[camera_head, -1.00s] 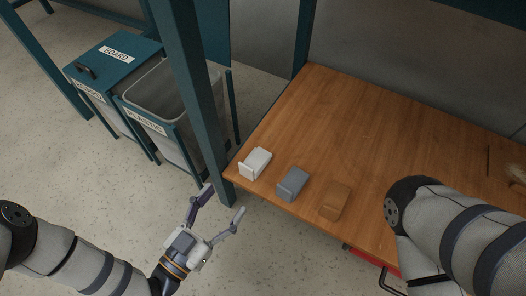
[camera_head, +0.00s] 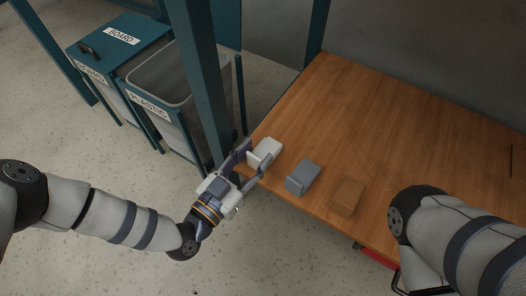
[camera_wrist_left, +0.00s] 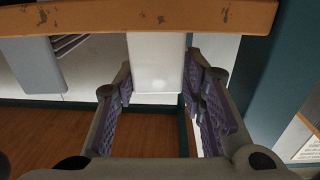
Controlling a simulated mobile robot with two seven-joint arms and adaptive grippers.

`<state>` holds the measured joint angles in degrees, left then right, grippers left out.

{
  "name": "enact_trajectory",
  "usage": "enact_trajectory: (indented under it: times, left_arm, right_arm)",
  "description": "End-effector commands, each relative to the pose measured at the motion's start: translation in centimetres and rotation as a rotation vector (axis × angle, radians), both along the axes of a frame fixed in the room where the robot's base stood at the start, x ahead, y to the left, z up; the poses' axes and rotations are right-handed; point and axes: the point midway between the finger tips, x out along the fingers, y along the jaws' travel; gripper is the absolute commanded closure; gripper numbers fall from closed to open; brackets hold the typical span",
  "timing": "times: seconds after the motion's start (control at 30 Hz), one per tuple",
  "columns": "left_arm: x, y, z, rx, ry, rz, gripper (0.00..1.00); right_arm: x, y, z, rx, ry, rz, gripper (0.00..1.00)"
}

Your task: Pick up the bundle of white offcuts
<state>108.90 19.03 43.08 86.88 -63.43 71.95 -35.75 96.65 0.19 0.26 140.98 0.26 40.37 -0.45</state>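The bundle of white offcuts (camera_head: 266,149) lies at the near left corner of the wooden table in the head view. My left gripper (camera_head: 256,153) reaches over the table edge with its two fingers spread, one on each side of the bundle. The left wrist view shows the white bundle (camera_wrist_left: 156,65) between the purple finger pads of my left gripper (camera_wrist_left: 160,90); I cannot tell whether the pads touch it. My right arm comes in at the right of the head view, but its gripper is out of view.
A grey bundle (camera_head: 303,177) and a brown bundle (camera_head: 347,196) lie in a row to the right along the table (camera_head: 390,130). A teal post (camera_head: 202,90) stands close beside my left gripper. An open plastic bin (camera_head: 150,103) and a board bin (camera_head: 100,62) stand behind left.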

Motion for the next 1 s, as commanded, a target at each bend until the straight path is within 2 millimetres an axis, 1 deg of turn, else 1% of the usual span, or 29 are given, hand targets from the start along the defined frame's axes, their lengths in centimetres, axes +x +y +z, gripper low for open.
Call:
enact_trajectory:
  times: [0.03,0.07,0.1,0.33,0.4,0.47,0.57,0.6,0.67,0.7,0.83,0.9,1.0]
  left_arm:
    - [0.0,0.0,0.0,0.001,0.001,0.0,0.83]
    - [0.0,0.0,0.0,0.001,0.001,0.0,0.89]
    - [0.0,0.0,0.0,0.001,0.001,0.0,0.91]
    - [0.0,0.0,0.0,0.0,0.001,0.0,0.91]
    - [0.0,0.0,0.3,0.001,0.001,0.0,0.91]
    - [-0.1,0.0,0.9,0.0,0.0,-0.001,0.91]
    - [0.0,0.0,2.8,0.0,-0.003,-0.001,0.91]
    - [0.0,0.0,3.8,0.0,-0.004,-0.001,0.91]
    - [-1.0,0.8,5.4,0.0,-0.003,0.0,0.91]
    - [-1.7,1.3,6.7,0.0,-0.004,0.0,0.91]
    - [-4.3,3.2,10.8,0.0,-0.008,0.001,0.91]
    - [-6.2,4.6,11.2,0.001,-0.002,0.001,0.91]
    - [-8.4,6.2,12.1,0.001,-0.002,0.001,0.91]
  right_arm:
    - [0.0,0.0,0.0,0.0,0.0,0.0,1.0]
    - [0.0,0.0,0.0,0.0,0.0,0.0,1.0]
    - [0.0,0.0,0.0,0.0,0.0,0.0,1.0]
    - [0.0,0.0,0.0,0.0,0.0,0.0,1.0]
    - [0.0,0.0,0.1,0.0,-0.001,0.0,1.0]
    - [0.0,0.0,0.4,0.0,-0.003,0.0,1.0]
    - [0.0,-0.1,1.2,-0.002,-0.01,0.0,1.0]
    - [0.0,-0.2,1.6,-0.003,-0.014,-0.001,1.0]
    - [0.1,-0.2,2.6,-0.005,-0.025,-0.002,1.0]
    - [0.2,-0.3,3.3,-0.008,-0.033,-0.004,1.0]
    - [1.3,-0.2,5.1,-0.01,-0.09,-0.009,1.0]
    - [1.7,-0.1,5.6,-0.011,-0.107,-0.012,1.0]
    - [2.2,-0.1,6.3,-0.012,-0.13,-0.015,1.0]
